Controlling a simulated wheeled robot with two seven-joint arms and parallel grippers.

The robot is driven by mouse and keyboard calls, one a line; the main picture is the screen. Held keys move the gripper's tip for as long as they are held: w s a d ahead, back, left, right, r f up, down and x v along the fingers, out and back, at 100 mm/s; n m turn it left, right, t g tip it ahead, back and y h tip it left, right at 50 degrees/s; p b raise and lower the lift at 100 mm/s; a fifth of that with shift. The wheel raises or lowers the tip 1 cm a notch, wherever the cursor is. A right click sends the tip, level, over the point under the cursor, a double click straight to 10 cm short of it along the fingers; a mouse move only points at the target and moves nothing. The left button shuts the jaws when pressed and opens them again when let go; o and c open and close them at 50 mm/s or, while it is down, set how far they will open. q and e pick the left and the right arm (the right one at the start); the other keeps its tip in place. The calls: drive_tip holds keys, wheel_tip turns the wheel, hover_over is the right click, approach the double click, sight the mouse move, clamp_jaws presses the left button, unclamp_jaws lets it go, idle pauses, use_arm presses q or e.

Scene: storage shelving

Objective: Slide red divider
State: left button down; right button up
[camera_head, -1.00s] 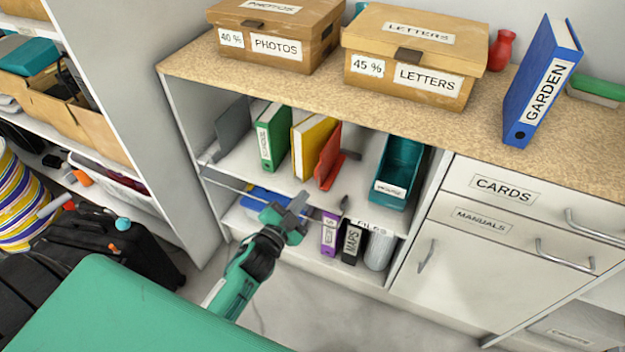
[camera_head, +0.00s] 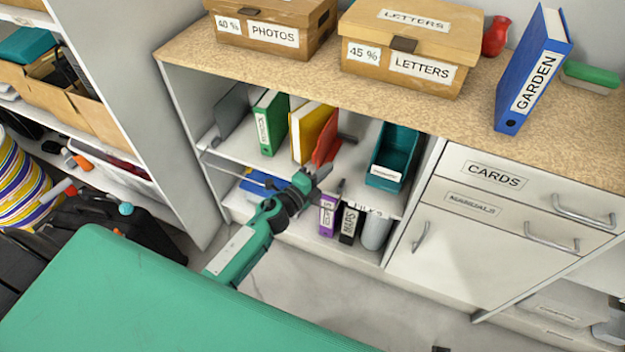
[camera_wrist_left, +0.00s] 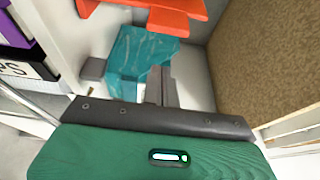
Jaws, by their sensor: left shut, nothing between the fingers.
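The red divider (camera_head: 325,143) stands on the upper shelf of the open cabinet, just right of the yellow binder (camera_head: 308,130). Its lower part is hidden behind my left gripper (camera_head: 322,171) in the head view. The gripper is shut and empty, in front of the shelf at the divider's foot. In the left wrist view, the divider (camera_wrist_left: 160,14) shows orange-red along the top edge, with the shut fingers (camera_wrist_left: 158,85) below it and apart from it in the picture. Whether they touch cannot be told. My right gripper is not in view.
A teal bin (camera_head: 394,158) stands right of the divider, with a stretch of bare shelf between. A green binder (camera_head: 268,125) and grey divider (camera_head: 232,110) stand to the left. Purple and black binders (camera_head: 328,214) stand on the lower shelf. The countertop (camera_head: 330,85) overhangs the compartment.

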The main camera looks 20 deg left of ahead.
sight(313, 163)
use_arm(q)
drive_tip(key=shift+w+a, duration=0.4)
drive_tip(key=shift+a, duration=0.45)
drive_tip(key=shift+w+a, duration=0.35)
drive_tip(key=shift+a, duration=0.5)
drive_tip(key=shift+a, duration=0.1)
